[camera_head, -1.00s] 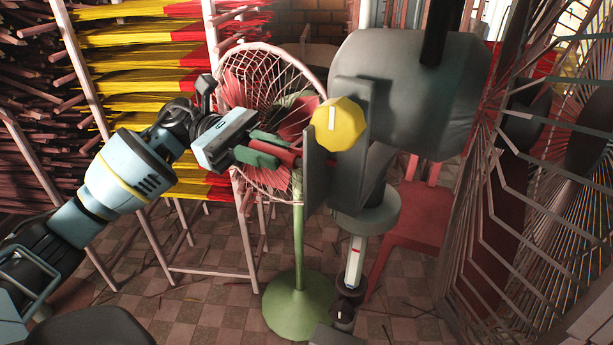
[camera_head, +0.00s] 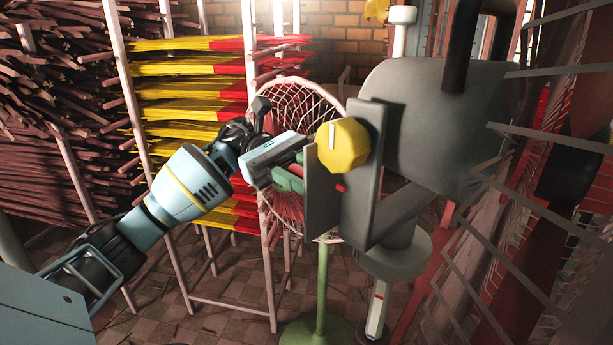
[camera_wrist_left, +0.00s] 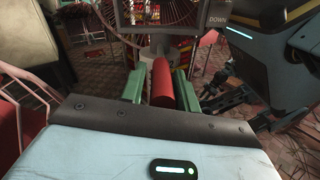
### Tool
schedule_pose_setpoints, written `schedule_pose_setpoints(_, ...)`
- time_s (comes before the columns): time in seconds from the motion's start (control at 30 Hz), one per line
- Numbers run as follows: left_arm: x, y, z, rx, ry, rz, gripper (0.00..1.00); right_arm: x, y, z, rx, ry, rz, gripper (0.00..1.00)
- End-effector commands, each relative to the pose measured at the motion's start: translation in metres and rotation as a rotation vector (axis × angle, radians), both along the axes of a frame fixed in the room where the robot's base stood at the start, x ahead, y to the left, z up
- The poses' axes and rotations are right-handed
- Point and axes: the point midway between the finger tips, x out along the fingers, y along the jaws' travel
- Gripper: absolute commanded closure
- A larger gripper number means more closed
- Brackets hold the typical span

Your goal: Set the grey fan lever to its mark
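The grey housing (camera_head: 433,125) stands right of centre in the head view, with an upright grey plate (camera_head: 325,205) and a yellow knob (camera_head: 342,145) bearing a white line on its front. My left gripper (camera_wrist_left: 160,87) has green fingers on either side of a red cylindrical grip (camera_wrist_left: 162,82). A thin gap shows on the grip's left, while its right side looks very close to the other finger. In the head view, the left gripper (camera_head: 290,178) is just left of the plate, which hides the grip's attachment. A dark grey panel (camera_wrist_left: 172,16) reads "DOWN". No mark is clearly visible.
A wire-caged fan (camera_head: 285,210) on a green stand (camera_head: 322,290) is behind the gripper. Racks of yellow and red incense sticks (camera_head: 190,85) stand at the left. Metal frames (camera_head: 530,220) crowd the right side.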

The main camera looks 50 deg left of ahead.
Motion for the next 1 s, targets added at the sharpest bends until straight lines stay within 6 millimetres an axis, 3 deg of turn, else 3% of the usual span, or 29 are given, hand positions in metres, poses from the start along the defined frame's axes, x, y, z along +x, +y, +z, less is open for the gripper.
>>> schedule_pose_setpoints(0.1, 0.000, 0.000, -0.001, 0.001, 0.001, -0.001, 0.57, 0.001, 0.001, 0.000, 0.002, -0.002, 0.000, 0.64)
schedule_pose_setpoints(0.43, 0.000, 0.004, -0.001, 0.003, 0.002, 0.000, 0.57, 0.007, 0.001, 0.000, 0.003, -0.014, 0.001, 0.64)
schedule_pose_setpoints(0.8, 0.002, 0.058, -0.001, 0.001, 0.001, 0.001, 0.57, 0.006, 0.001, -0.003, 0.003, -0.010, 0.000, 0.64)
schedule_pose_setpoints(1.0, 0.003, 0.075, -0.001, 0.001, 0.001, 0.000, 0.57, 0.002, 0.000, -0.005, 0.000, -0.001, -0.001, 0.64)
